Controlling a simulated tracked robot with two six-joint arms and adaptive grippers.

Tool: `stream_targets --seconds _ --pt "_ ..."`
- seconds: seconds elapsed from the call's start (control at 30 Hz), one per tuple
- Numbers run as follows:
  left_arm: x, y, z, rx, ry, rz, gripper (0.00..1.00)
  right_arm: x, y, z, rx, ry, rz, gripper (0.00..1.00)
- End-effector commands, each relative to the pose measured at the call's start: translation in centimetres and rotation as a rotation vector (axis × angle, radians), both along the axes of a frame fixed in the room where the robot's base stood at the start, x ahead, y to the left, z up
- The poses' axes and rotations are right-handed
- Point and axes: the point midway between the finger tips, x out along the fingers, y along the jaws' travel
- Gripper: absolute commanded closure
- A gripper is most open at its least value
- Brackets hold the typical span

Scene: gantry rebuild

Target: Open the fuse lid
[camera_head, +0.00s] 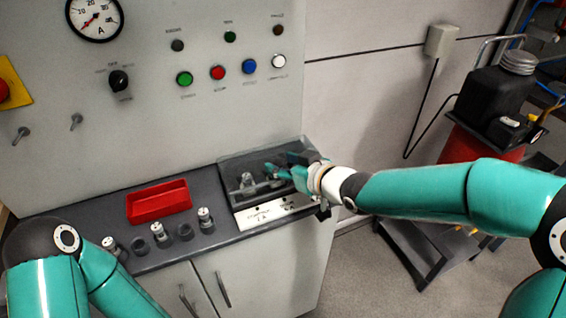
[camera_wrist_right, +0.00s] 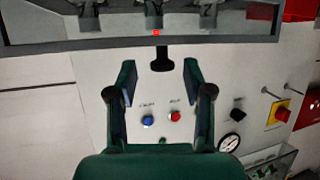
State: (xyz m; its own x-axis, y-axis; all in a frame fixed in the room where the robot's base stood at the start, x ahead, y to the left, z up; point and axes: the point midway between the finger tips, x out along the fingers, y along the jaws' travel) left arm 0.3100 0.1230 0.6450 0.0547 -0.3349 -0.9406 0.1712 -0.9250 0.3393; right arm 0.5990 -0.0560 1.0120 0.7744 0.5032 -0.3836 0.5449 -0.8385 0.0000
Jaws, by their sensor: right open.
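The fuse box (camera_head: 226,170) is at the right end of the console, with a dark frame and fuse holders inside. In the right wrist view, the dark edge of the lid frame (camera_wrist_right: 60,48) crosses the top, with fuse holders beyond it. A black tab handle (camera_wrist_right: 162,58) sticks out from this edge. My right gripper (camera_head: 275,172) is over the box. In its wrist view the gripper (camera_wrist_right: 158,85) is open and empty, with the tab centred just beyond the fingertips. I cannot tell the lid's angle. My left gripper is out of view.
A red tray (camera_head: 158,202) and several fuses (camera_head: 158,232) are on the console to the left. The upright panel carries buttons (camera_head: 217,73), a rotary knob (camera_head: 119,81) and a gauge (camera_head: 95,18). A black canister (camera_head: 493,105) stands at the right.

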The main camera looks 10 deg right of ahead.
Motion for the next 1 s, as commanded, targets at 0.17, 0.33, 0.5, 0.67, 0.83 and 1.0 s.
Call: stream_targets --seconds 0.17,0.33,0.5,0.67,0.83,1.0 --pt "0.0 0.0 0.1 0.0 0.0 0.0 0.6 1.6 1.1 -0.8 0.0 0.0 0.001 0.49" --pt "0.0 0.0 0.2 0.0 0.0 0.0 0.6 2.1 1.4 -1.0 0.0 0.0 0.001 0.49" --pt "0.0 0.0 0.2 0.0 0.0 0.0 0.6 2.1 1.4 -1.0 0.0 0.0 0.0 0.49" --pt "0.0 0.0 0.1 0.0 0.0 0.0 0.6 2.1 1.4 -1.0 0.0 0.0 0.0 0.66" --pt "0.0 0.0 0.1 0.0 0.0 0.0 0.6 2.1 1.3 -1.0 0.0 0.0 -0.001 0.94" --pt "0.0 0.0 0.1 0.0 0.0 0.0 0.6 2.2 1.2 -1.0 0.0 0.0 -0.003 1.0"
